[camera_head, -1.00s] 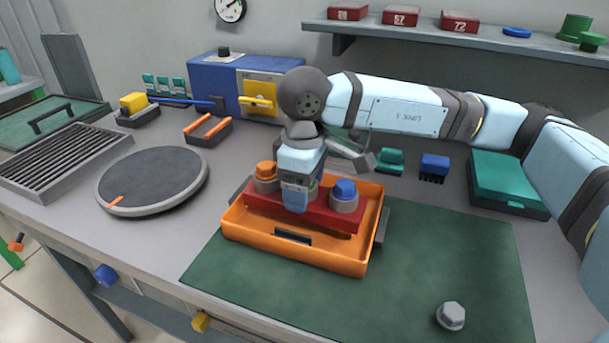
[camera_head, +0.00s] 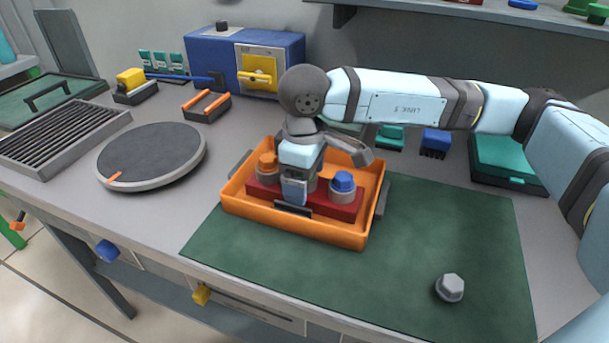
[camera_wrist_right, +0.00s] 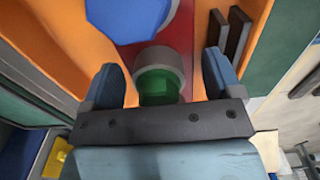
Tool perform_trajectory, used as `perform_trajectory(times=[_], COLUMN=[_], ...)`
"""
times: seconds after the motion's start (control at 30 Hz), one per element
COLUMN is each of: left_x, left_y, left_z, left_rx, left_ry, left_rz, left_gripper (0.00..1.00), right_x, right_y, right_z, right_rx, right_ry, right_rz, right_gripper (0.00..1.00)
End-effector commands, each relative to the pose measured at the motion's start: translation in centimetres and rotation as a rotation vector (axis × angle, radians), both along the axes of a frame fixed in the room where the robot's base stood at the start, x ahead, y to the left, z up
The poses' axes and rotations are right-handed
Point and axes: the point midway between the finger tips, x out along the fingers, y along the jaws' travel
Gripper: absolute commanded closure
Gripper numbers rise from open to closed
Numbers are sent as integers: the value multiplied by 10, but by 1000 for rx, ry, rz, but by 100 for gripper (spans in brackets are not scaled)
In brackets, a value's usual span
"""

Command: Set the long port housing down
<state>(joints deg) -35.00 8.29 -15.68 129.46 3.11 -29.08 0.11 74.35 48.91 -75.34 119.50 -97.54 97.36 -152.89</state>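The long port housing (camera_head: 325,206) is a red block with an orange-capped port (camera_head: 267,161) at its left and a blue-capped port (camera_head: 343,183) at its right. It lies low inside the orange tray (camera_head: 290,226); the front wall hides its lower edge. My right gripper (camera_head: 295,200) is down over its middle. In the right wrist view, the fingers (camera_wrist_right: 160,78) stand apart on either side of the grey collar (camera_wrist_right: 172,58) with green inside, with gaps visible beside it. The housing's red top (camera_wrist_right: 180,30) shows beyond. My left gripper is not in view.
The tray stands on a green mat (camera_head: 430,230); a grey hex piece (camera_head: 450,288) lies on the mat at front right. A round turntable (camera_head: 150,155) and a slatted rack (camera_head: 60,140) are on the left. A teal case (camera_head: 505,160) sits at right.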

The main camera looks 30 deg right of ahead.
Motion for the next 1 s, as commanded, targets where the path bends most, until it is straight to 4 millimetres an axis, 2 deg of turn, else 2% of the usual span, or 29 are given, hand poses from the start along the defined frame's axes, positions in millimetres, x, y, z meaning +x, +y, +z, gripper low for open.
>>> perform_trajectory(times=[0.27, 0.7, 0.83, 1.0], left_x=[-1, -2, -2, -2], left_y=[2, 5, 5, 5], left_z=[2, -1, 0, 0], left_rx=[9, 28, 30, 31], left_ry=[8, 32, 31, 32], left_rz=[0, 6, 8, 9], left_gripper=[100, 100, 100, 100], right_x=[0, 0, 0, 0], right_y=[0, 1, 1, 0], right_z=[8, 96, 113, 122], right_rx=[1, 1, 1, 0], right_ry=[-2, -3, -1, 0], right_rz=[0, 2, 1, 1], right_gripper=[15, 15, 15, 15])
